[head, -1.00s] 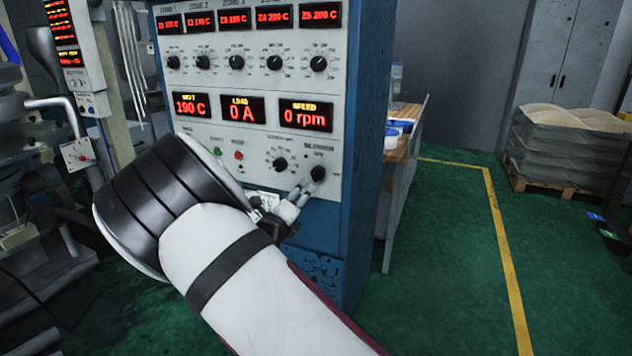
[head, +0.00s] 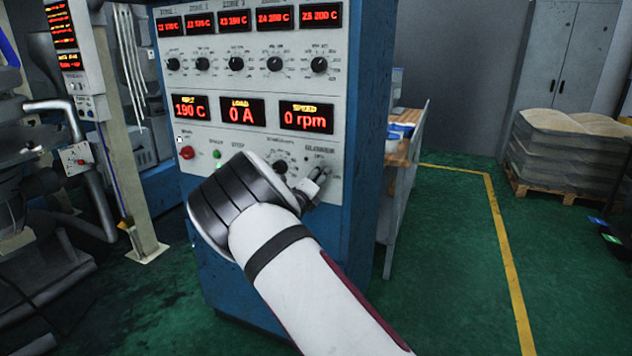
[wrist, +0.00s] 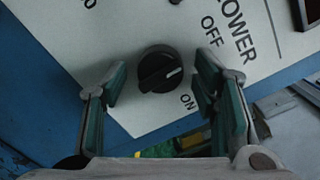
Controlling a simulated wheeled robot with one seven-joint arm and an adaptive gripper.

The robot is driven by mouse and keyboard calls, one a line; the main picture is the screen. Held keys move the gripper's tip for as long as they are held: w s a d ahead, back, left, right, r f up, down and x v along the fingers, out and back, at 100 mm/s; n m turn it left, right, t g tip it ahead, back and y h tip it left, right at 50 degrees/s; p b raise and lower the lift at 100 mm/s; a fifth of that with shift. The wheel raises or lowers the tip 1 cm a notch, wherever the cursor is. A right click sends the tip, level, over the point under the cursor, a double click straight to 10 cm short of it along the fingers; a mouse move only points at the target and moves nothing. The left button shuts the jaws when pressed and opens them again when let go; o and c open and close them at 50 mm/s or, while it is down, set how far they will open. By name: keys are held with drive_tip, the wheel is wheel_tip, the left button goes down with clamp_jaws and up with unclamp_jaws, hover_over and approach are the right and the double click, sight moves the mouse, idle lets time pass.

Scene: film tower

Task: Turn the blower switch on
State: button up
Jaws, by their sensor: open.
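The blower switch (wrist: 158,70) is a round black knob with a raised ridge on the pale panel (wrist: 70,45). In the wrist view the words BLOWER and OFF are printed to its upper right and ON to its lower right. I cannot tell for certain which label the ridge points at. My gripper (wrist: 160,84) is open, with one finger on each side of the knob and a visible gap to both. In the head view my gripper (head: 318,182) is at the lower right of the panel, and its fingers hide the knob.
The blue cabinet (head: 368,110) carries more knobs and red displays, with 0 rpm shown. A red button (head: 187,153) sits at the panel's left. A table (head: 400,150) stands behind on the right.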

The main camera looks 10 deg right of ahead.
drive_tip(key=shift+c, duration=0.6)
drive_tip(key=c, duration=1.1)
drive_tip(key=shift+o, duration=0.2)
drive_tip(key=m, duration=0.5)
drive_tip(key=m+h+b, duration=0.1)
drive_tip(key=m, duration=0.8)
drive_tip(key=shift+w+f, duration=0.1)
drive_tip(key=shift+f, duration=0.05)
drive_tip(key=shift+m+b, duration=0.65)
drive_tip(key=shift+m, duration=1.65)
drive_tip(key=shift+a, duration=0.1)
